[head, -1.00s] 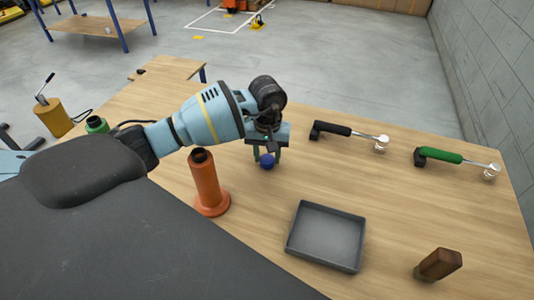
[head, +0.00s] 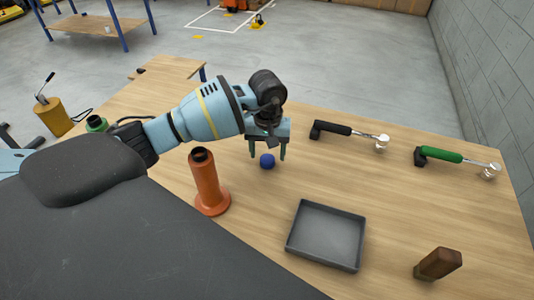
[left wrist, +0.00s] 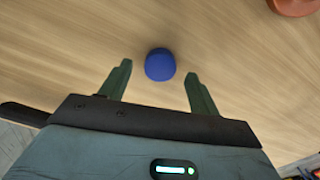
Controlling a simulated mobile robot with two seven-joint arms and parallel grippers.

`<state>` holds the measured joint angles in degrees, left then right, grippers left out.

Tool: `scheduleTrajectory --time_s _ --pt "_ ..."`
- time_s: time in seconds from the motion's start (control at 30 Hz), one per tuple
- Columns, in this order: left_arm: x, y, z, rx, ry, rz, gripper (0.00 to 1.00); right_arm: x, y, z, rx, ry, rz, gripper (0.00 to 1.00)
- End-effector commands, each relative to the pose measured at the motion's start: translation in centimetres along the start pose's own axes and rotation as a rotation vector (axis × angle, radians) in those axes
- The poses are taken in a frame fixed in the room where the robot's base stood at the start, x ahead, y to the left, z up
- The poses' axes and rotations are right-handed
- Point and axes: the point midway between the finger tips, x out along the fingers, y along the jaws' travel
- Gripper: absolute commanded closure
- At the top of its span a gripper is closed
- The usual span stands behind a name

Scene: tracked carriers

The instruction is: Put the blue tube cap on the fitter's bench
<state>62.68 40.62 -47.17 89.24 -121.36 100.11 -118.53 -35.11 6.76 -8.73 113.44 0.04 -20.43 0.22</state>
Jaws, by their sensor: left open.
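The blue tube cap (head: 267,161) rests on the wooden bench top (head: 330,175), near the middle of the head view. It also shows in the left wrist view (left wrist: 160,65), just beyond the fingertips and between their lines. My left gripper (head: 268,157) is open and empty above the cap, its two green fingers apart on either side of it. In the left wrist view its fingers (left wrist: 159,78) touch nothing. My right gripper is not in view.
An orange tube stand (head: 208,185) stands left of the cap. A grey tray (head: 325,236) lies in front, with a brown block (head: 438,264) to its right. A black-handled tool (head: 348,134) and a green-handled tool (head: 456,160) lie at the right. Bare wood surrounds the cap.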

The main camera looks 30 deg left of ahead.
Motion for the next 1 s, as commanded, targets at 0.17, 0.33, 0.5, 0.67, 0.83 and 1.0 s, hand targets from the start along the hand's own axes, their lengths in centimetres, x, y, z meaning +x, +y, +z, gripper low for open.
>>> scheduleTrajectory --time_s 0.17,0.33,0.5,0.67,0.83,1.0 --pt "-3.4 0.0 -0.1 0.001 0.004 0.0 0.38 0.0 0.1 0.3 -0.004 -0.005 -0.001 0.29" --pt "-6.7 0.0 -0.1 0.002 0.003 0.0 0.38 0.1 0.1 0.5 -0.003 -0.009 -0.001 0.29" --pt "-9.3 0.0 0.0 0.0 0.001 -0.002 0.38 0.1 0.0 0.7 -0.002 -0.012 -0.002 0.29" --pt "-10.6 0.0 0.0 0.0 -0.001 -0.002 0.38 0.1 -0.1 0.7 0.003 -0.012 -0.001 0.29" --pt "-10.9 0.0 0.0 0.0 -0.001 -0.002 0.38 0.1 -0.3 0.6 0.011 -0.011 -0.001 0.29" --pt "-10.9 0.0 0.0 0.0 -0.001 -0.002 0.38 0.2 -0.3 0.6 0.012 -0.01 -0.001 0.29"
